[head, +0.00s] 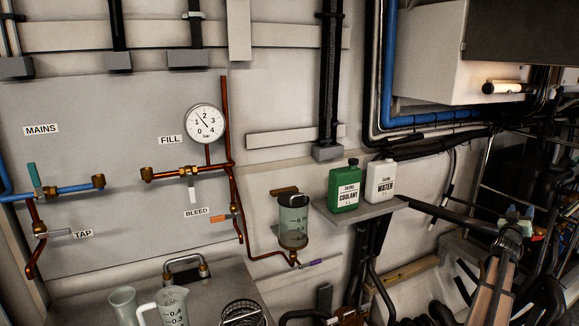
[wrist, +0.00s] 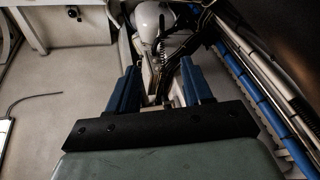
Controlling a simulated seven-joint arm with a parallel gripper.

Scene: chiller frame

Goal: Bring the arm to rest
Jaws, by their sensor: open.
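My gripper (wrist: 160,74) shows in the wrist view, with two blue fingers set apart on a wide black bar. The fingers are open and nothing is held between them. Beyond the gap is a dim, cluttered area with a pale rounded body and a dark coil. The fingers are not touching the gauge, valves or bottles. In the head view I cannot clearly make out the gripper among the dark clutter at the right.
A green coolant bottle (head: 344,190) and a white water bottle (head: 381,181) stand on a small shelf (head: 357,217). Left are a pressure gauge (head: 204,124), copper pipes and valves. A clear reservoir (head: 294,222) hangs mid-panel. A measuring jug (head: 163,310) stands at the bottom.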

